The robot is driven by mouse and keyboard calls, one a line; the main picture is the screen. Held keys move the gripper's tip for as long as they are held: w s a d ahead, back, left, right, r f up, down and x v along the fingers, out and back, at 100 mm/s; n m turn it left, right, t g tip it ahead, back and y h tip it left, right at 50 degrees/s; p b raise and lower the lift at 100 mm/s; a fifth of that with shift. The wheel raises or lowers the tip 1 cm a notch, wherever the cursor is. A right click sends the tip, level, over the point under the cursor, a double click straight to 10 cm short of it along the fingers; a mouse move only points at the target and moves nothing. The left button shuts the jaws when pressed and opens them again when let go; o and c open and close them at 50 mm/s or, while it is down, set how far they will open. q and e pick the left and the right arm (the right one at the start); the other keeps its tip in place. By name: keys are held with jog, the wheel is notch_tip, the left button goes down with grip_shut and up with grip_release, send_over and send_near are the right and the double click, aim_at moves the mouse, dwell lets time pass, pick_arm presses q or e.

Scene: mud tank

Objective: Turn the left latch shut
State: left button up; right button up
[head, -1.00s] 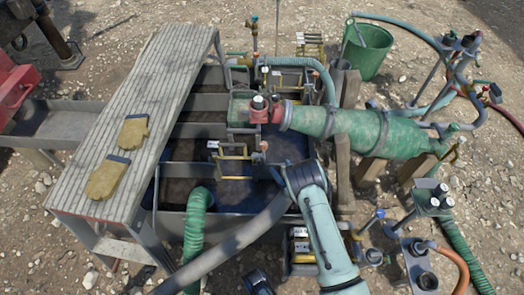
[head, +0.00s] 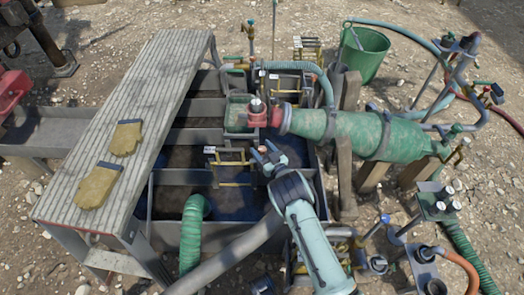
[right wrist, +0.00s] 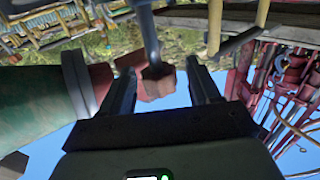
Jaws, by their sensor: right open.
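My right gripper (head: 264,151) reaches over the middle of the mud tank (head: 168,232), its fingers apart. In the right wrist view the open fingers (right wrist: 163,90) stand on either side of a reddish-brown block (right wrist: 158,84) at the end of a grey rod (right wrist: 149,35). This may be the latch handle; I cannot tell for sure that it is the left latch. The block sits between the fingers with a gap on each side. In the head view the gripper hides the handle. My left gripper is not clearly in view.
A green cylinder (head: 345,130) with a red end (head: 257,114) lies just beyond the gripper. Yellow rails (head: 232,165) are to its left. A plank walkway (head: 145,110) holds two yellow gloves (head: 97,186). A green hose (head: 193,230) enters the tank.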

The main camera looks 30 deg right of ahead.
jog(key=c, duration=0.9)
jog(key=shift+m+h, duration=0.8)
jog(key=shift+h, duration=0.5)
jog(key=shift+c, duration=0.2)
jog(key=o, duration=0.9)
jog(key=shift+o, duration=0.2)
